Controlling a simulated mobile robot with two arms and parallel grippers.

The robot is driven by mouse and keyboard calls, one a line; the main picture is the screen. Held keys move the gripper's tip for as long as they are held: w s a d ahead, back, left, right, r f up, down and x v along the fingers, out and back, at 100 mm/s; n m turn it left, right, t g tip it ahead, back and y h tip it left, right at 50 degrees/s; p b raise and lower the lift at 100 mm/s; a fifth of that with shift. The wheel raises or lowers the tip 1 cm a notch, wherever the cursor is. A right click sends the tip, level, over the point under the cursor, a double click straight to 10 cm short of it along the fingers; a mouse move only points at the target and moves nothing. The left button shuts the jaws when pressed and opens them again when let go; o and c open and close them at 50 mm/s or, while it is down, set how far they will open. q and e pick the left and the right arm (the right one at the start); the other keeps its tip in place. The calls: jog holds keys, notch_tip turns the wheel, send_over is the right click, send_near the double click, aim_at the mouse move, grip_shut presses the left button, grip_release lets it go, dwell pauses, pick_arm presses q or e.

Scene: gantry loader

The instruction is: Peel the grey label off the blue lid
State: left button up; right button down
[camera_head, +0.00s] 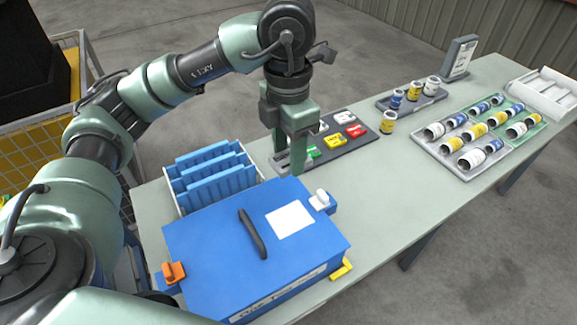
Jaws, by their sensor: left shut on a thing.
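The blue lid (215,238) closes a large box at the front of the bench, with a dark handle (252,234) across it. A pale, nearly white square label (290,219) lies on the lid, right of the handle, and looks flat. My left gripper (291,160) points down just behind the lid's back edge, beyond the label and apart from it in the picture. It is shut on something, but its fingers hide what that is. My right gripper is not in view.
A white bin with blue dividers (212,170) stands behind the box at left. A dark tray (345,143) with coloured pieces lies behind my left gripper. An orange latch (173,272) and a white-knobbed latch (322,201) flank the lid. Jars and racks (470,173) fill the bench's far right.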

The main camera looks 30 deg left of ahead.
aim_at(288, 158)
pick_arm(q)
jog(key=shift+r, duration=0.75)
jog(key=shift+r+p, duration=1.65)
jog(key=shift+r, duration=0.05)
